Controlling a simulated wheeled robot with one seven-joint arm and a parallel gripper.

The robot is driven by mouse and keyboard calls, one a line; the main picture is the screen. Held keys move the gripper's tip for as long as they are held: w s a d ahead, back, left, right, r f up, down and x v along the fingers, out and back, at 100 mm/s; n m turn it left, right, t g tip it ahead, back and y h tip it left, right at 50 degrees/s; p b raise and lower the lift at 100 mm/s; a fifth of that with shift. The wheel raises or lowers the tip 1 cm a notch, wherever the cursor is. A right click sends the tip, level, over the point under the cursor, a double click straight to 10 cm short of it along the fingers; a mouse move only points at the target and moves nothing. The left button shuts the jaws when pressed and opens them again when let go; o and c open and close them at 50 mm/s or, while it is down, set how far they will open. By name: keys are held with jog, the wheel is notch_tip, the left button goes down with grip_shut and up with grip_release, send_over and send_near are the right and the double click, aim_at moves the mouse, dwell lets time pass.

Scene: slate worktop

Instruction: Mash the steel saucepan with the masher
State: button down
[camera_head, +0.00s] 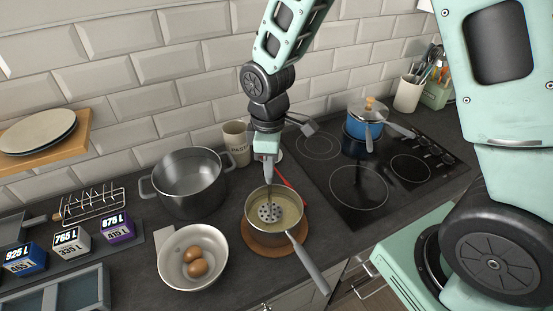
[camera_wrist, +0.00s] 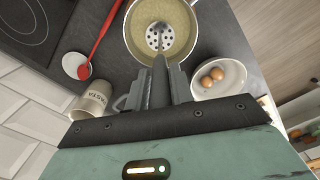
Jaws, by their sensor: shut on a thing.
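The steel saucepan (camera_head: 295,213) stands on a round wooden board (camera_head: 253,233) on the worktop, with its handle pointing to the lower right. It holds a pale yellowish mass, also seen in the wrist view (camera_wrist: 179,15). The masher (camera_head: 269,212) has a round perforated head, which is inside the pan at the mass; how deep it presses I cannot tell. My gripper (camera_head: 267,162) is above the pan, shut on the masher's handle. The masher head shows beyond my fingers in the wrist view (camera_wrist: 160,36).
A large grey pot (camera_head: 188,183) and a white bowl (camera_head: 165,262) with two brown eggs stand left of the pan. A pasta jar (camera_head: 237,143) and a red utensil (camera_head: 290,188) lie close behind and beside it. The hob (camera_head: 358,188) with a blue pot (camera_head: 364,128) is to the right.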

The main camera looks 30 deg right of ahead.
aim_at(268, 183)
jog(key=shift+a+f, duration=0.15)
jog(key=shift+a, duration=0.2)
notch_tip(268, 183, down, 5)
jog(key=b, duration=0.3)
jog(key=shift+r+b, duration=0.2)
jog(key=shift+b, duration=0.1)
jog(key=shift+d+r+p, duration=0.1)
jog(key=shift+r+p, duration=2)
jog(key=shift+r, duration=0.4)
notch_tip(268, 183, up, 8)
jog(key=p, duration=0.6)
jog(key=shift+f, duration=0.3)
